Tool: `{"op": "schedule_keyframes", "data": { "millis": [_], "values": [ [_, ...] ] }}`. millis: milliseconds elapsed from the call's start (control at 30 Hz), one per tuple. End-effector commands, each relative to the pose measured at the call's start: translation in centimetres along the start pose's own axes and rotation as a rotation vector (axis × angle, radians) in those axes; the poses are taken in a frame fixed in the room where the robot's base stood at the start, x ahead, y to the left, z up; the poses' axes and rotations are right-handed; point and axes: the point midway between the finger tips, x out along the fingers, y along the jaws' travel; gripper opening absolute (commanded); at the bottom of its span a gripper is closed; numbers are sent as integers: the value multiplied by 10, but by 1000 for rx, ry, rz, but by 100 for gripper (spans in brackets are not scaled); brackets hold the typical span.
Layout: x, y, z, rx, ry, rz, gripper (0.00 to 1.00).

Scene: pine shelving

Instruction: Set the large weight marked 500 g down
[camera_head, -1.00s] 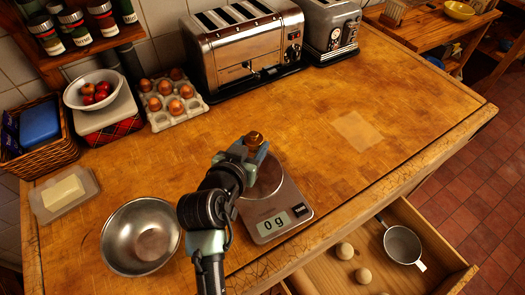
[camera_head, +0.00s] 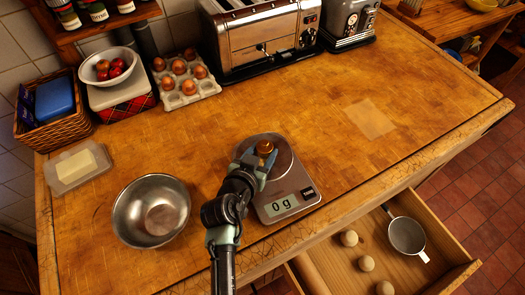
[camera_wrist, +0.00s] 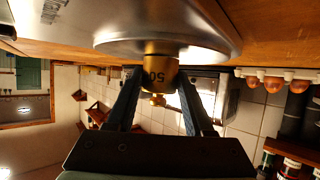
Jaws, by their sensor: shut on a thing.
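The brass weight (camera_head: 264,147) is held upright in my gripper (camera_head: 257,161) over the round steel pan of the kitchen scale (camera_head: 305,193). The scale's display reads 0 g. In the wrist view, which is upside down, the brass weight (camera_wrist: 160,68) shows a partly visible "50" marking, and the fingers of my gripper (camera_wrist: 158,82) close on it from both sides. Its base is at or very near the scale pan (camera_wrist: 115,42); I cannot tell if it touches.
A steel bowl (camera_head: 151,211) stands left of my arm. An egg tray (camera_head: 184,88) and a toaster (camera_head: 258,45) stand behind. An open drawer (camera_head: 447,247) with a small pan and several round items juts out in front. The worktop (camera_head: 330,125) right of the scale is mostly clear.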

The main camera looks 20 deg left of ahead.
Motion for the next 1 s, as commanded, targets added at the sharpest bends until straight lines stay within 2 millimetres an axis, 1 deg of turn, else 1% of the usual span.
{"op": "schedule_keyframes", "data": {
  "millis": [33, 133, 167, 300, 333, 633, 700, 733, 867, 1000],
  "values": [
    [0, 0, -3, 1, 6, -1, 0],
    [1, 0, 0, 1, 6, -1, 0],
    [2, 0, 3, 0, 0, 0, 54],
    [1, 0, 2, 0, 0, 0, 79],
    [1, 0, 2, 0, 0, 0, 82],
    [0, 0, 0, 0, 0, 0, 82],
    [-1, 0, -2, 0, 0, 0, 82],
    [-3, 0, 0, 0, 0, 0, 82],
    [-18, 0, 1, -1, 0, 0, 82],
    [-44, 0, 1, 0, 0, -2, 82]
  ]
}}
